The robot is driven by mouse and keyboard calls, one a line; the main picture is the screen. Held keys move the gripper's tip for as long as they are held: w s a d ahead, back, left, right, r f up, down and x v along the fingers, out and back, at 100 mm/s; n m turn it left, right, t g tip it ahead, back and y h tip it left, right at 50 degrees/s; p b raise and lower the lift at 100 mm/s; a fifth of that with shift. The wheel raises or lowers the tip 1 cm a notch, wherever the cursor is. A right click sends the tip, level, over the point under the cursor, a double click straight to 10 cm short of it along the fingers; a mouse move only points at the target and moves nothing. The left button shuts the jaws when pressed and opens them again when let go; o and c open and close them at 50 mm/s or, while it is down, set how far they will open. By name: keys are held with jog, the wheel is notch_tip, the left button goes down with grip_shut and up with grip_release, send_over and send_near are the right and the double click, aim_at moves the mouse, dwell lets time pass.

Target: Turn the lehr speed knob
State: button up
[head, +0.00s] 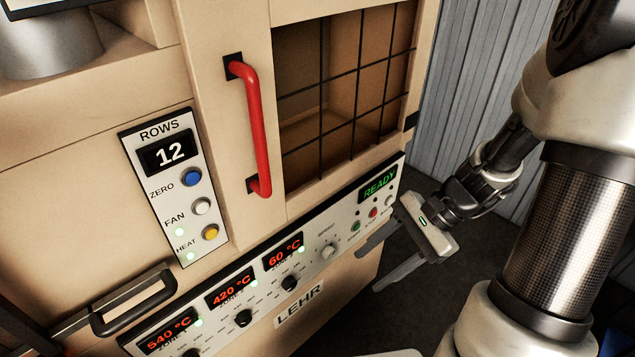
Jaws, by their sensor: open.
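The lehr's control panel (262,310) runs slantwise along the lower front of the cream machine. A pale grey knob (328,251) sits on it, right of the 60 °C display; its small label is too blurred to read, so I cannot confirm that it is the speed knob. Black knobs (290,283) sit further left below the temperature displays. My gripper (368,270) is open and empty, to the right of the pale knob and apart from it. Its two fingers point left towards the panel's right part.
A green READY display (379,187) and small coloured buttons (373,212) are at the panel's right end. A red door handle (256,125) sticks out above the panel. A black handle (133,300) is at lower left. Dark floor (400,325) lies open right of the machine.

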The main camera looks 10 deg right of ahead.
notch_tip(320, 180, down, 16)
jog(key=w+d+r+m+t+y+b, duration=0.15)
jog(key=m+t+y+b, duration=0.4)
jog(key=m, duration=0.65)
jog(key=m+t+h+b, duration=0.3)
jog(key=m+t, duration=0.7)
jog(key=m, duration=0.2)
send_near(331, 256)
jog(key=b+x, duration=0.2)
jog(key=x, duration=0.6)
jog(key=shift+w+f, duration=0.1)
jog(key=c, duration=1)
jog(key=shift+c, duration=0.2)
